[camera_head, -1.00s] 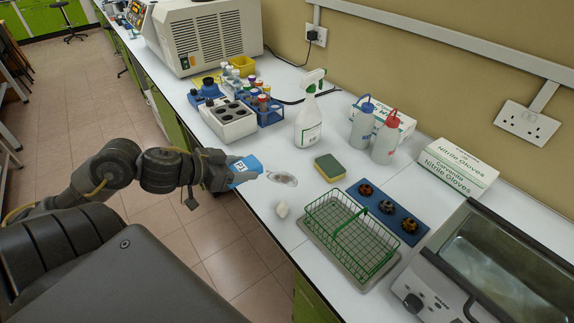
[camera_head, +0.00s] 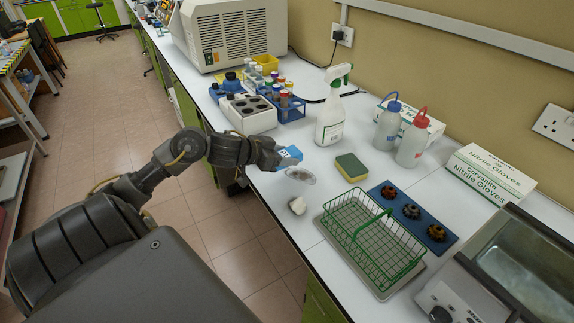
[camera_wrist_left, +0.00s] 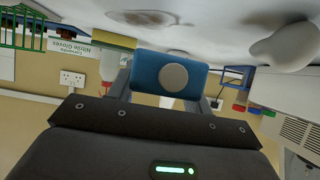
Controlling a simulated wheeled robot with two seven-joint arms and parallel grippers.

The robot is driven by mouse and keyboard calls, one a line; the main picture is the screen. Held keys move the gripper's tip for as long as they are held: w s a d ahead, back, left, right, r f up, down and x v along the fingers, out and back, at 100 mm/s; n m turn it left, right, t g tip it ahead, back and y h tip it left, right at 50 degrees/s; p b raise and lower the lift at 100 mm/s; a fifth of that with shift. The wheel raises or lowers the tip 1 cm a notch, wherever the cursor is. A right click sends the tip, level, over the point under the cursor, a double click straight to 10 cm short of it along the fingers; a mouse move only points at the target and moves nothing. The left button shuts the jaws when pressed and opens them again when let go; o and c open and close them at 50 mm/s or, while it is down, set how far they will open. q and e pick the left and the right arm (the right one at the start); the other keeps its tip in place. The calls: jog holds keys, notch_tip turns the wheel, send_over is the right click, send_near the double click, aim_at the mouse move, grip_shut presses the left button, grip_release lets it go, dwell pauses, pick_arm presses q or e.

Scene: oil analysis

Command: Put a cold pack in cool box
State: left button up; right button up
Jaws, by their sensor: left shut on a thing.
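A blue cold pack (camera_head: 288,156) with a white label is held by my left gripper (camera_head: 278,154) above the near edge of the white bench. In the left wrist view the pack (camera_wrist_left: 150,75) sits between the two fingers and shows a round grey spot. The gripper is shut on it. I cannot make out a cool box in these frames. My right gripper is out of view.
A green wire basket (camera_head: 372,240), a sponge (camera_head: 351,167), a spray bottle (camera_head: 331,115), wash bottles (camera_head: 411,142) and a tube rack (camera_head: 289,108) stand on the bench. A glass dish (camera_head: 300,175) and a white lump (camera_head: 297,205) lie near its edge.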

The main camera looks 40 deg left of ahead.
aim_at(287, 171)
pick_arm(q)
jog(key=shift+w+f, duration=0.6)
jog(key=shift+f, duration=1.65)
jog(key=o, duration=1.1)
jog(key=shift+f, duration=0.15)
jog(key=shift+a+r, duration=0.1)
jog(key=shift+r, duration=0.15)
jog(key=v, duration=1.2)
jog(key=shift+f, duration=0.15)
